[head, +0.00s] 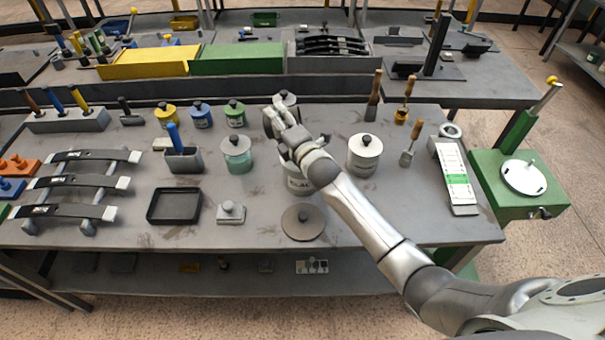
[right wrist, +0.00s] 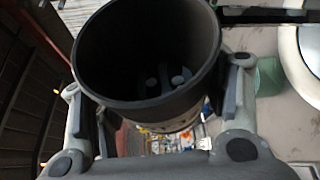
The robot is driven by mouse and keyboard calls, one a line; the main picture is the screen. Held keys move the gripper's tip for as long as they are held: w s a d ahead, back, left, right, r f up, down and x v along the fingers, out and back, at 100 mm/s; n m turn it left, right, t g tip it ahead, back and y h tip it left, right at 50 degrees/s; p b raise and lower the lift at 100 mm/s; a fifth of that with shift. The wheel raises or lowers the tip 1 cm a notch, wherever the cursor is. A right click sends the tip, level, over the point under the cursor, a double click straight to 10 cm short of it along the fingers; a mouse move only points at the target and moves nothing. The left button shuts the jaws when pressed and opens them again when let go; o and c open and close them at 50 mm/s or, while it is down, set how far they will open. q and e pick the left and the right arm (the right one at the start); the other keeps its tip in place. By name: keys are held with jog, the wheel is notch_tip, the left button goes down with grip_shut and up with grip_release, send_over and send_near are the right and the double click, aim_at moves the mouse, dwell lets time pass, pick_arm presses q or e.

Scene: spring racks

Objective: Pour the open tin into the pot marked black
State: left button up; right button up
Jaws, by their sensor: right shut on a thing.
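My right gripper (head: 283,122) is above the back middle of the table in the head view. In the right wrist view its two fingers stand on either side of a dark open tin (right wrist: 150,104), shut on it. I look down into the tin; a few small grey shapes show at its bottom. The tin is hard to make out in the head view. The white pot marked black (head: 299,184) stands below my right forearm, its label partly readable and its top mostly hidden. A grey round lid (head: 303,222) lies in front of it. My left gripper is not in view.
A white lidded pot (head: 364,155) stands right of the arm and a green lidded jar (head: 237,154) stands left. Tins with yellow (head: 165,114), blue (head: 201,115) and green (head: 235,114) lids stand behind. A black tray (head: 174,206) lies at front left.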

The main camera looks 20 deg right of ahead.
jog(key=shift+r, duration=0.1)
dwell(0.3)
jog(key=shift+d+m+b, duration=0.1)
jog(key=shift+m+b, duration=0.2)
jog(key=shift+b, duration=0.05)
jog(key=shift+r, duration=0.25)
jog(key=shift+d+m+t+b, duration=0.1)
jog(key=shift+m+t+b, duration=0.25)
jog(key=shift+m+t, duration=0.05)
jog(key=shift+d+r, duration=0.1)
jog(key=shift+r, duration=0.15)
dwell(1.1)
